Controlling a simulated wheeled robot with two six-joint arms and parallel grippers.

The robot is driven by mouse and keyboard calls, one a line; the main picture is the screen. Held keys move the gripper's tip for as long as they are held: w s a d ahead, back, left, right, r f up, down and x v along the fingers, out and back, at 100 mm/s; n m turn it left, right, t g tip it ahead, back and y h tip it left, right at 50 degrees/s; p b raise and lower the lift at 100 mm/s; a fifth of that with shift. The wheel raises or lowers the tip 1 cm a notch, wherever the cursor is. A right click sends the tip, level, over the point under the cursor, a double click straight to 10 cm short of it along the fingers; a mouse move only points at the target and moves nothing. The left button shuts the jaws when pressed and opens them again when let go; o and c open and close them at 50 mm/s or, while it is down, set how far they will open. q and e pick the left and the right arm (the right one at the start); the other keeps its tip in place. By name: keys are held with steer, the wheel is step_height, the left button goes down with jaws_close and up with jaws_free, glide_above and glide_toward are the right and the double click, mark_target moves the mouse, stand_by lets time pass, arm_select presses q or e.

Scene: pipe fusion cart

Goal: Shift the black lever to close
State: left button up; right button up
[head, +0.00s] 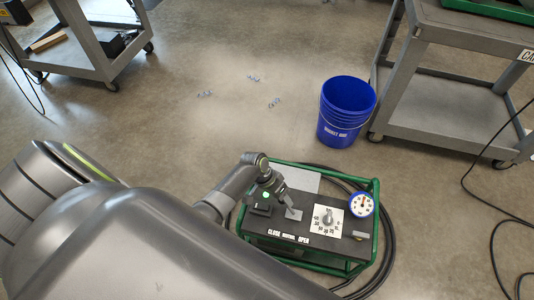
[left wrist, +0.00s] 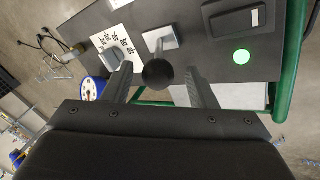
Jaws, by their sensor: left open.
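The black lever shows in the left wrist view as a round black knob (left wrist: 158,74) on a short stem, rising from a light metal plate (left wrist: 165,38) on the dark panel. My left gripper (head: 279,196) is over the cart's panel in the head view. In the left wrist view its two fingers are apart, one on each side of the knob, with space visible beside it. In the head view the gripper hides most of the lever; its plate (head: 293,214) shows beside the fingers. A "CLOSE NEUTRAL OPEN" label (head: 289,237) runs along the panel's near edge. My right gripper is out of view.
The green-framed cart (head: 376,215) also carries a dial knob (head: 327,218), a round gauge (head: 361,205) and a lit green button (left wrist: 241,57). A blue bucket (head: 345,112) stands behind it. A grey trolley (head: 448,85) is at the right. Black hoses lie around the cart.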

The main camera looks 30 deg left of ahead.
arm_select(q)
steer(key=p+v, duration=0.2)
steer(key=v, duration=1.1)
steer(key=shift+a+r, duration=0.15)
steer(key=shift+r, duration=0.15)
steer(key=shift+s+f, duration=0.1)
steer(key=shift+s, duration=0.05)
steer(key=s+a+f+n+y, duration=0.25)
steer(key=s+f, duration=0.45)
steer(key=f, duration=0.4)
steer(key=s+a+f+n+y, duration=0.15)
steer(key=s+a+f, duration=0.25)
steer(key=s+f, duration=0.8)
steer(key=s, duration=0.3)
steer(key=s+f+y, duration=0.1)
steer(key=s+f, duration=0.2)
steer(key=s, duration=0.4)
steer(key=s+f+m+y, duration=0.1)
steer(key=s+f, duration=0.2)
steer(key=s, duration=0.3)
steer(key=shift+s+d+f+p, duration=0.2)
steer(key=shift+d+f+p, duration=0.1)
steer(key=shift+d+p, duration=0.15)
